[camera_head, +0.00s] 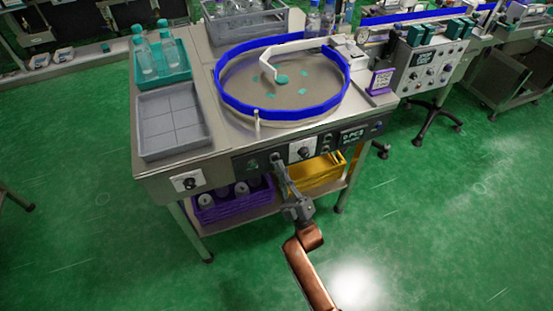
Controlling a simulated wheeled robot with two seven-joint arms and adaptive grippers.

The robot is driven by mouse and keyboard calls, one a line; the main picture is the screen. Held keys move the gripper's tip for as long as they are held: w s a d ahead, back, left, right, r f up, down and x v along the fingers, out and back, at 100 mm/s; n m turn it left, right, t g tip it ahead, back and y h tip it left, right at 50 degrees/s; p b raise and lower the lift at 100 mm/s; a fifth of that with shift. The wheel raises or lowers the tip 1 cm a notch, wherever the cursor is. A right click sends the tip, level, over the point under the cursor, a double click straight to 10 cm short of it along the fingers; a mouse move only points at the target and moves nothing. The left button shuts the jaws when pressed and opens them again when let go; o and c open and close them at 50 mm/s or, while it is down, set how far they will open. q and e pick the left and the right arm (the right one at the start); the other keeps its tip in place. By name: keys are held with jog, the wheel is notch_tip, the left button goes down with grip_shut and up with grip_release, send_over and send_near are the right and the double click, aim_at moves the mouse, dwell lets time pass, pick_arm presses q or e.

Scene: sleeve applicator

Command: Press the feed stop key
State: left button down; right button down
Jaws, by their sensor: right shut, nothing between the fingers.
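The dark control panel (240,165) runs along the front edge of the steel table. It carries a black knob on a white plate (303,150), small round buttons (327,142) and a display reading "0 PCS" (353,135). I cannot tell which control is the feed stop key; the labels are too small to read. My right gripper (278,163) is shut and empty. Its fingertips are at the front of the panel, left of the white plate, and cover part of it. I cannot tell whether they touch. My left gripper is not in view.
A round blue-rimmed turntable (296,112) with teal pieces stands on the table. A grey tray (172,120) and a teal bottle tray (160,62) are at left. Purple (232,208) and yellow (318,172) crates sit on the lower shelf. The green floor in front is clear.

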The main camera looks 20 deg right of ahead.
jog(key=shift+s, duration=0.4)
jog(key=s+p, duration=0.2)
jog(key=s, duration=0.3)
dwell(0.3)
jog(key=shift+d, duration=0.1)
dwell(0.6)
